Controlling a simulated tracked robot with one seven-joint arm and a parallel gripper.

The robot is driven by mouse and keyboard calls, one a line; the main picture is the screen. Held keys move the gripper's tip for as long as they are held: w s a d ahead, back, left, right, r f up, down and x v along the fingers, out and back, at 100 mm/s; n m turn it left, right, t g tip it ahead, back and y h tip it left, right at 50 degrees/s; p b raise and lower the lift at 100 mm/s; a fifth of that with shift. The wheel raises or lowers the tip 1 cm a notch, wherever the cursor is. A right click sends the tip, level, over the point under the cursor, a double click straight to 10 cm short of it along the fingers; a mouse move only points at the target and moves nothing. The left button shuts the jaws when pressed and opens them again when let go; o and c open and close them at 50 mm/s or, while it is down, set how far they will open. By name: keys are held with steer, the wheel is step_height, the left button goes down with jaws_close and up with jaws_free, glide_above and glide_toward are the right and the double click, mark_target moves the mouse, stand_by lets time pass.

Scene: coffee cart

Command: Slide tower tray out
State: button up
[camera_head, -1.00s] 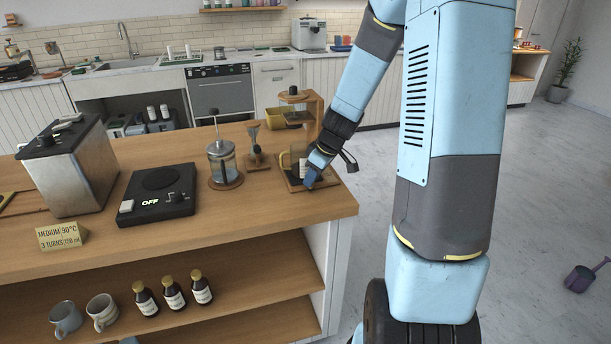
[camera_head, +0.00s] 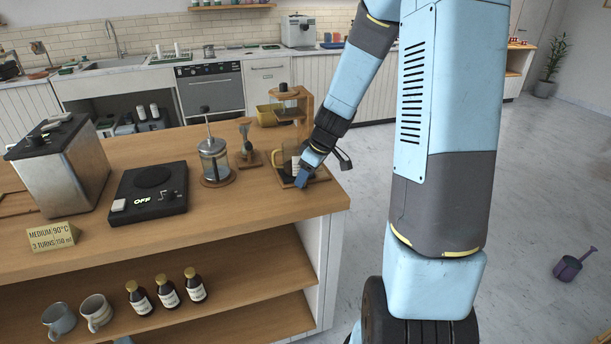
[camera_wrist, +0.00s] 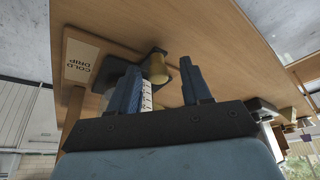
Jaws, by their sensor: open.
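The wooden drip tower (camera_head: 306,104) stands near the right end of the counter. Its low base, with what looks like the tray (camera_head: 318,176), lies on the counter, partly hidden by my gripper (camera_head: 303,178). A glass vessel (camera_head: 280,161) stands at the base. In the wrist view my gripper (camera_wrist: 160,88) has its two blue fingers apart. A brass-coloured cylinder (camera_wrist: 158,68) on a dark flat piece and a white strip with marks (camera_wrist: 146,98) show between them. A COLD DRIP label (camera_wrist: 80,60) is beside them. I cannot tell whether the fingers touch anything.
A French press (camera_head: 214,160) and a small wooden stand (camera_head: 248,158) are left of the tower. A black hot plate reading OFF (camera_head: 150,190) and a metal box-shaped machine (camera_head: 62,168) stand farther left. The counter (camera_head: 240,208) is clear in front of the tower.

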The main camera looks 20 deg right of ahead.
steer(key=v, duration=1.3)
steer(key=shift+r, duration=0.3)
steer(key=shift+s+d, duration=0.1)
steer(key=shift+s, duration=0.05)
steer(key=s+a+r+m+t+h, duration=0.1)
steer(key=s+r+m, duration=0.3)
steer(key=s, duration=0.7)
steer(key=s+a+r+m+t+h, duration=0.1)
steer(key=s+r+m, duration=0.4)
steer(key=s, duration=0.6)
step_height(320, 180, up, 2)
steer(key=a+h, duration=0.1)
steer(key=a, duration=0.1)
steer(key=shift+s+a, duration=0.3)
